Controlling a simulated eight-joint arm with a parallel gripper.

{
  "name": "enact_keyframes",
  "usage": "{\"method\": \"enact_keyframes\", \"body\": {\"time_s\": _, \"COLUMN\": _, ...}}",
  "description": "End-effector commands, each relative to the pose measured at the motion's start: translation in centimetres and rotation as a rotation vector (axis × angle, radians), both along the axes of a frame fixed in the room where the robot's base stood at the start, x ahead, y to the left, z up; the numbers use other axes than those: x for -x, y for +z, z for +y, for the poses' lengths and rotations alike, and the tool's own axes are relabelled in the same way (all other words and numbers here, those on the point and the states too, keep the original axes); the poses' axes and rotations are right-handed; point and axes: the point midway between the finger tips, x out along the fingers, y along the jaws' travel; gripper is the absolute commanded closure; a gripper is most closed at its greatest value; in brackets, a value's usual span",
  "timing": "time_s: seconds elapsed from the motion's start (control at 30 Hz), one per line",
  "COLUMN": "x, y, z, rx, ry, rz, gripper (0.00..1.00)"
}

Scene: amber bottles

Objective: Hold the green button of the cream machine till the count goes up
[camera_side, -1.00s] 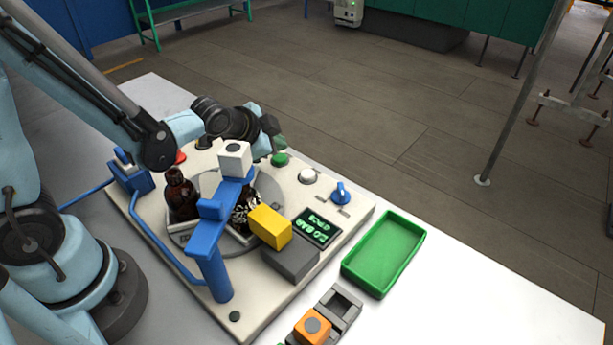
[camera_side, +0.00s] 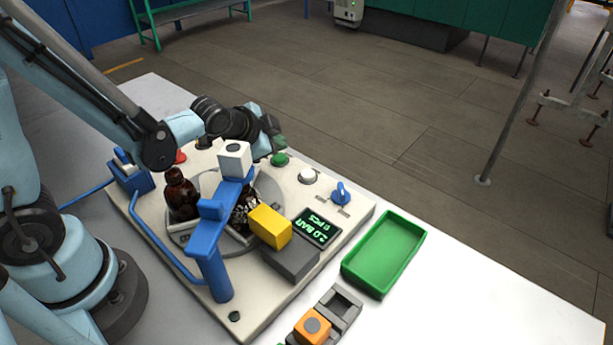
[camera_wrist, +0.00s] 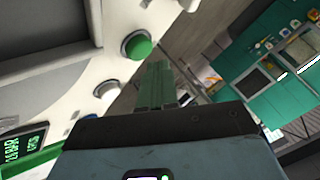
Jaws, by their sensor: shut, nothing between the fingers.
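The cream machine (camera_side: 262,310) stands on the white table. Its green button (camera_side: 280,159) is on the far edge of the panel, and it also shows whole in the wrist view (camera_wrist: 137,45). My gripper (camera_side: 279,143) is shut and empty, just above and beside the button. In the wrist view its fingertips (camera_wrist: 157,68) lie just right of and below the button, with a gap in the picture; I see no contact. The display (camera_side: 317,228) shows green text with "2.0 BAR" and a PCS line, whose number is too small to read surely.
A white button (camera_side: 307,176) and blue knob (camera_side: 340,192) sit to the right of the green button. A blue post (camera_side: 212,260) with a bracket stands over the turntable with amber bottles (camera_side: 181,193). A green tray (camera_side: 384,254) is at right.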

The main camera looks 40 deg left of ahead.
Motion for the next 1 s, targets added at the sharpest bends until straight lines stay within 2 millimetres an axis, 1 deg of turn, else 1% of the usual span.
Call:
{"method": "enact_keyframes", "body": {"time_s": 0.37, "x": 0.00, "y": -0.02, "z": 0.00, "rx": 0.000, "ry": 0.000, "rz": 0.000, "gripper": 1.00}}
{"method": "enact_keyframes", "body": {"time_s": 0.67, "x": -0.01, "y": -0.82, "z": 0.00, "rx": 0.000, "ry": 0.000, "rz": 0.000, "gripper": 1.00}}
{"method": "enact_keyframes", "body": {"time_s": 1.0, "x": 0.00, "y": -0.86, "z": 0.00, "rx": 0.000, "ry": 0.000, "rz": 0.000, "gripper": 1.00}}
